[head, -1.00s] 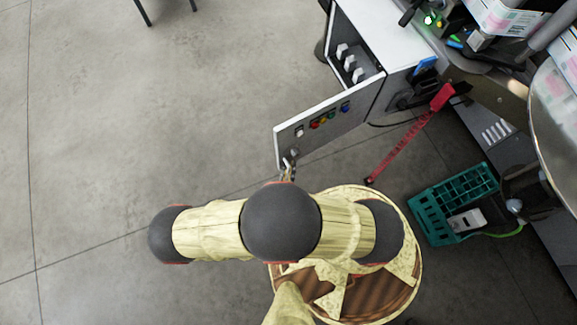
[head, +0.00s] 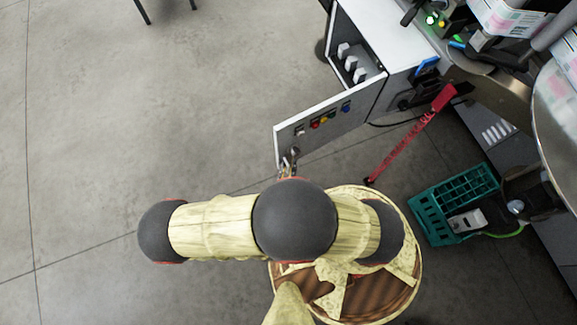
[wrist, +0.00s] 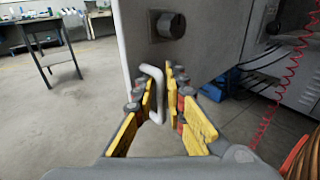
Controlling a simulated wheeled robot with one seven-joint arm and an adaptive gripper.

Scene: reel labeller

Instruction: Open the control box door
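The control box door (head: 312,143) stands swung wide open from the control box (head: 383,42), so the inside shows. Coloured buttons are on the door's outer face. In the wrist view the grey door (wrist: 215,38) fills the upper middle, with a black round knob (wrist: 170,25) and a pale bent handle (wrist: 156,100) at its edge. My gripper (wrist: 160,88) has its yellow fingers on both sides of the handle, spread apart with gaps visible. In the head view my gripper (head: 289,163) is at the door's free lower corner, mostly hidden by my arm.
White parts (head: 351,64) sit inside the box. A red coiled cable (head: 408,140) hangs right of the door. A green crate (head: 455,203) stands on the floor at right. The floor left of the door is clear. A table (wrist: 45,45) stands far off.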

